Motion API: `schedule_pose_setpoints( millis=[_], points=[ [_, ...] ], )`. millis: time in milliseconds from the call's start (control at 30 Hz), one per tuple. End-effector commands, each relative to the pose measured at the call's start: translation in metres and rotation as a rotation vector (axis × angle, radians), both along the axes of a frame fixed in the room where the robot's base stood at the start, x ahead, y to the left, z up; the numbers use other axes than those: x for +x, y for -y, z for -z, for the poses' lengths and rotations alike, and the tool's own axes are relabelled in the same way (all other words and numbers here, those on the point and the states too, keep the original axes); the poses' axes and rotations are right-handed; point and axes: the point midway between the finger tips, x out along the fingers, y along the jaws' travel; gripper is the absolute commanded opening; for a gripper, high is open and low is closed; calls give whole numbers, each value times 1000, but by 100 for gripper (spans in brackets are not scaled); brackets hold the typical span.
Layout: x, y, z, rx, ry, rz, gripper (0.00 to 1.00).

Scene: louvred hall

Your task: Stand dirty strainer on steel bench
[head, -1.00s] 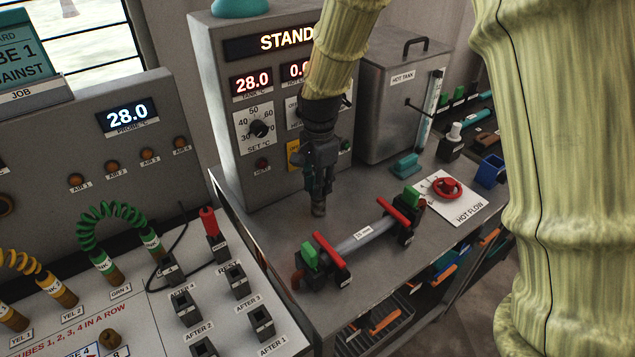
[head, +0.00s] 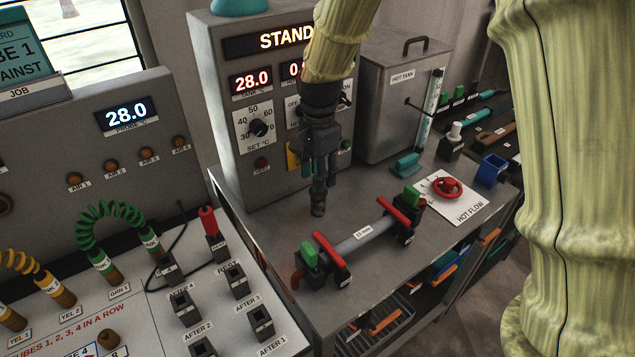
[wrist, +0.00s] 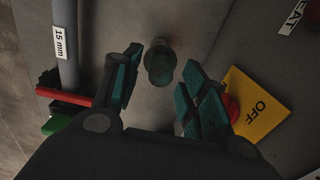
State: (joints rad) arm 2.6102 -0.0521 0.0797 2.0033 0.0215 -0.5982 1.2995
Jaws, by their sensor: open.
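The strainer, a small dark, dirty-looking cylinder (head: 318,200), stands upright on the steel bench (head: 270,225) in front of the control cabinet. In the wrist view its round greenish top (wrist: 160,62) shows between and just beyond my fingertips. My gripper (head: 320,174) points down above it, with its teal-padded fingers apart. A gap shows on both sides of the strainer, and it looks free of both fingers. The wrist view looks down on it, so its foot is mostly hidden there.
A grey 15 mm pipe (head: 362,240) with red levers and green blocks lies close in front. The control cabinet (head: 225,130) with a yellow OFF plate (wrist: 256,103) is close behind. The hot tank (head: 390,110) and red flow valve (head: 447,187) are to the right.

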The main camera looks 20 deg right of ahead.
Motion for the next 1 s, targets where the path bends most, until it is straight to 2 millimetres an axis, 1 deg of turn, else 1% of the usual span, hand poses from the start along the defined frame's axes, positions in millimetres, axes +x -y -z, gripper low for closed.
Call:
schedule_pose_setpoints(
  millis=[33,300,500,700,1000],
  points=[
    [1,0,-9,-1,4,0,43],
    [1,0,-53,-1,4,0,43],
    [0,1,-78,-1,1,-1,43],
    [0,1,-88,-1,0,-1,43],
    [0,1,-88,0,0,-1,43]
  ],
)
